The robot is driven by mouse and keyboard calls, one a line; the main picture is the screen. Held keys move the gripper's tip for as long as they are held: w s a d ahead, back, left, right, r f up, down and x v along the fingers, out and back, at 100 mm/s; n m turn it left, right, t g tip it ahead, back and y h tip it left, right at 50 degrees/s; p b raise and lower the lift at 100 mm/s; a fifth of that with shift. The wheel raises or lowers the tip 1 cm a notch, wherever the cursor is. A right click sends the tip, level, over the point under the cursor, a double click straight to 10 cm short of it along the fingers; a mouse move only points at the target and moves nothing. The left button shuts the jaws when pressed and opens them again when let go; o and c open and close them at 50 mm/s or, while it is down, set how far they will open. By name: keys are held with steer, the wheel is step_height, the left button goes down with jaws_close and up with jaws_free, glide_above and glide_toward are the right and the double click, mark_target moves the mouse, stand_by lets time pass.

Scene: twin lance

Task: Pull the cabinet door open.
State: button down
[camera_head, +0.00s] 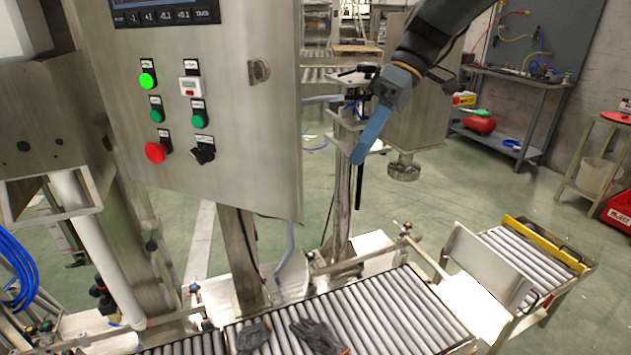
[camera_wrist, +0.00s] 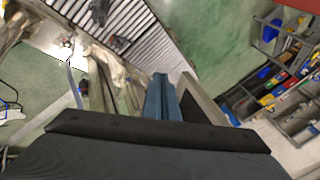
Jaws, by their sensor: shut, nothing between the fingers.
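The cabinet (camera_head: 225,100) is a steel control box on a post, at the upper left of the head view. Its front carries buttons, a screen and a round latch (camera_head: 259,71) near the right edge. The door looks closed. My gripper (camera_head: 361,155) has blue fingers and hangs to the right of the cabinet, apart from it, pointing down. The fingers are together with nothing between them. In the wrist view the blue fingers (camera_wrist: 161,98) show at the centre, beside a grey panel edge (camera_wrist: 203,101) that I cannot identify for sure.
A roller conveyor (camera_head: 375,315) with dark gloves (camera_head: 318,336) runs below the cabinet. A second roller section (camera_head: 525,262) with a yellow bar lies at the right. A workbench (camera_head: 520,85) and a stool (camera_head: 600,150) stand at the back right.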

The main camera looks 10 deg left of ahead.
steer(key=s+a+f+n+p, duration=0.2)
steer(key=s+a+f+p, duration=0.2)
steer(key=s+a, duration=0.3)
steer(key=shift+a+f+g, duration=0.3)
steer(key=shift+a+g, duration=0.1)
stand_by(0.3)
steer(key=shift+s, duration=0.1)
